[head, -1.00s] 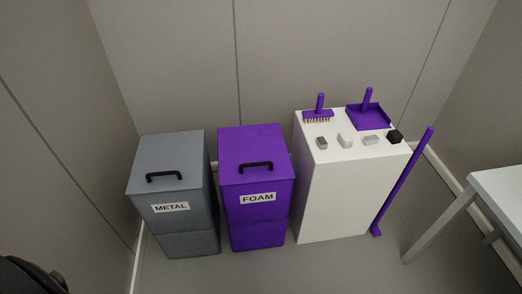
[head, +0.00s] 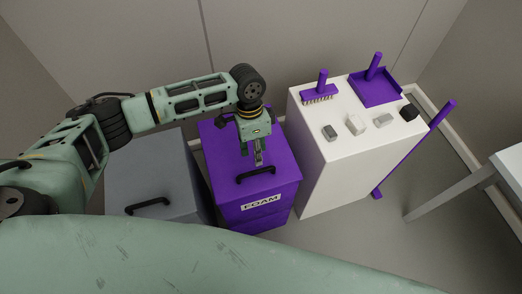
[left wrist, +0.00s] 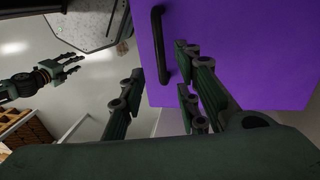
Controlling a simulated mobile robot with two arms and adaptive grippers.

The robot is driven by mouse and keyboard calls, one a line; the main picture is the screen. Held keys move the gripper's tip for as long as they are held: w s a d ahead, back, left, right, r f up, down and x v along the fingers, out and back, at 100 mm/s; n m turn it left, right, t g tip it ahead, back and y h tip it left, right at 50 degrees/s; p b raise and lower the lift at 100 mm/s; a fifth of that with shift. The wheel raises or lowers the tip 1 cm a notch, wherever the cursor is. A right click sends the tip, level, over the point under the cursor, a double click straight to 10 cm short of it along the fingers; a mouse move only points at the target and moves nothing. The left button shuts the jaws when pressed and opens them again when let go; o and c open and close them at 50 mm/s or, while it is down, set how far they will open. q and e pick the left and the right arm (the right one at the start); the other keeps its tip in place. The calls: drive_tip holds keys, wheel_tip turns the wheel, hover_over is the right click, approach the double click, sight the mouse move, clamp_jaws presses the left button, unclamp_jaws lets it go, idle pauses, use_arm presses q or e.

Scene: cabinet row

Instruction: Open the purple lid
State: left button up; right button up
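The purple lid (head: 222,158) is the flat, closed top of the bin labelled FOAM. A black bar handle (head: 256,175) sits near its front edge. My left gripper (head: 258,158) points down over the lid, just behind the handle in the head view. In the left wrist view the lid (left wrist: 250,45) fills the upper right. The handle (left wrist: 158,45) there lies in the gap between the spread fingers of my left gripper (left wrist: 160,76), with no clear contact. My right gripper (left wrist: 68,68) appears at the left of that view, fingers spread and empty.
A grey bin (head: 165,172) with its own black handle stands left of the purple one. A white cabinet (head: 325,165) stands to the right, carrying a purple brush (head: 320,92), a dustpan (head: 375,88) and small blocks. A purple pole (head: 415,147) leans beside it.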

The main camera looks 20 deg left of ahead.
sight(256, 171)
use_arm(q)
drive_tip(key=x, duration=0.5)
drive_tip(key=shift+s+a+f, duration=0.2)
drive_tip(key=shift+s+f, duration=0.05)
drive_tip(key=shift+f, duration=0.8)
drive_tip(key=c, duration=0.3)
clamp_jaws()
use_arm(e)
drive_tip(key=shift+s+a+r, duration=0.1)
drive_tip(key=shift+s, duration=0.55)
drive_tip(key=shift+s+a+r, duration=0.1)
drive_tip(key=shift+s, duration=0.5)
drive_tip(key=shift+w, duration=0.15)
